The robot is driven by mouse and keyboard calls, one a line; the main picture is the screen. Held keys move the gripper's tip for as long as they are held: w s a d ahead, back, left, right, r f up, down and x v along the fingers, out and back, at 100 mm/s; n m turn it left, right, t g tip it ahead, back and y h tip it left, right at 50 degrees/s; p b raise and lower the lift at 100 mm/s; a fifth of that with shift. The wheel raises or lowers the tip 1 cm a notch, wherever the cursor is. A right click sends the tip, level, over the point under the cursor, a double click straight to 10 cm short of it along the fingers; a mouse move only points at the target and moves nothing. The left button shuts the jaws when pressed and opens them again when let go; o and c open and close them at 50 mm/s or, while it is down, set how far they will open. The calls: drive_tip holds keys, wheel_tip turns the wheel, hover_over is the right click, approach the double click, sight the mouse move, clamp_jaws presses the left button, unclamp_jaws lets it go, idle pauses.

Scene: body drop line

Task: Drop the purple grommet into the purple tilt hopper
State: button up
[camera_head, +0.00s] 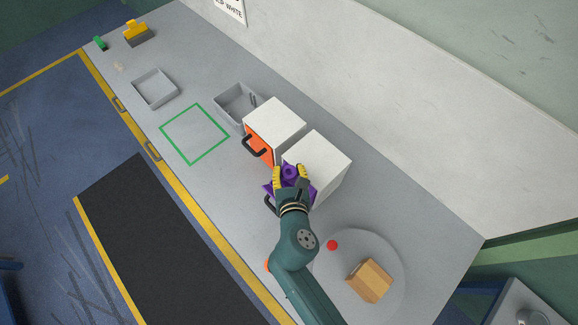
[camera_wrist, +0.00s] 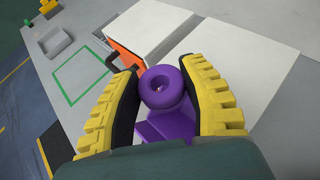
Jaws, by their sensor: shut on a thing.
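The purple grommet (camera_wrist: 162,87) is a thick ring held between the yellow-padded fingers of my gripper (camera_wrist: 166,100) in the wrist view. In the head view, my gripper (camera_head: 290,174) is shut on the grommet (camera_head: 289,171). The purple tilt hopper (camera_wrist: 165,132) shows below and behind the grommet in the wrist view, partly hidden by it and by the fingers. In the head view, only parts of the hopper (camera_head: 268,188) show around the gripper, at the front of the right white box. I cannot tell whether grommet and hopper touch.
Two white boxes stand close by: one with an orange front and black handle (camera_head: 275,122), and one behind my gripper (camera_head: 325,158). Grey bins (camera_head: 155,88) and (camera_head: 236,103) stand to the upper left. A round plate (camera_head: 390,248) holds a tan block (camera_head: 369,281). The green-outlined square (camera_head: 195,133) is empty.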

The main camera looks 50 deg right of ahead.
sight(289, 181)
drive_tip(key=shift+f+b, duration=2.1)
drive_tip(key=shift+f, duration=1.15)
drive_tip(key=o, duration=0.9)
wheel_tip(289, 181, up, 6)
drive_tip(key=p, duration=0.7)
drive_tip(key=shift+r, duration=0.1)
